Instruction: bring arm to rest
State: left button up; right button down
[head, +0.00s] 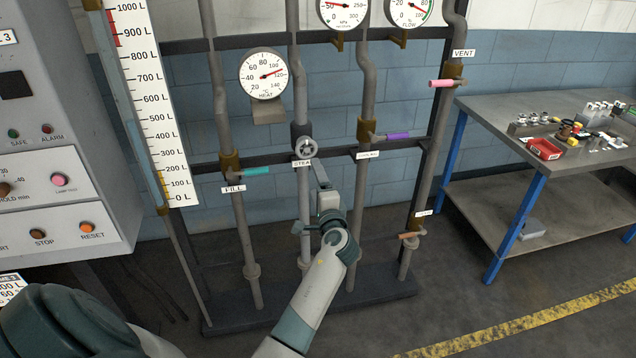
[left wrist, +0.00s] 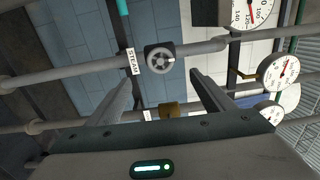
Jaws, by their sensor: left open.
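My left arm reaches up from the bottom middle of the head view. My left gripper (head: 320,172) is in front of the pipe rack, just below and right of the grey STEAM handwheel (head: 305,147). In the left wrist view the two fingers of the gripper (left wrist: 163,77) stand wide apart with nothing between them. The handwheel (left wrist: 160,60) shows beyond the fingertips, apparently clear of them. My right gripper is in neither view.
The pipe rack carries a teal FILL handle (head: 257,171), a purple handle (head: 398,136), a pink VENT handle (head: 441,83) and an orange handle (head: 409,235). A control panel (head: 50,130) stands left. A metal workbench (head: 490,120) stands right. Floor between rack and bench is clear.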

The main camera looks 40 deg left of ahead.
pick_arm(q)
jog(key=s+d+f+g+h+b, duration=0.1)
jog(key=s+d+f+h, duration=0.15)
jog(key=f, duration=0.85)
jog(key=s+d+f+m+h, duration=0.15)
jog(key=d+f, duration=0.25)
jog(key=f, duration=0.8)
jog(key=s+d+f+g+h+b, duration=0.1)
jog(key=s+d+f+h, duration=0.2)
jog(key=f, duration=0.8)
jog(key=s+d+f+n+g+h, duration=0.1)
jog(key=s+d+f+g+h, duration=0.15)
jog(key=s+f, duration=0.65)
jog(key=s+d+f+n+g+h, duration=0.1)
jog(key=s+d+f, duration=0.3)
jog(key=s+f, duration=0.55)
jog(key=s+d+f+n+g+h, duration=0.1)
jog(key=s+f, duration=0.4)
jog(key=s, duration=0.7)
jog(key=s+d+f+n+g+h+b, duration=0.1)
jog(key=s+f, duration=0.5)
jog(key=s, duration=0.7)
jog(key=s+d+f+n+g+h+b, duration=0.1)
jog(key=s+f, duration=0.5)
jog(key=s, duration=0.6)
jog(key=d+n+g, duration=0.1)
jog(key=n+g, duration=0.1)
jog(key=shift+s+d+f+n, duration=0.25)
jog(key=shift+d+n, duration=0.05)
jog(key=shift+n, duration=0.05)
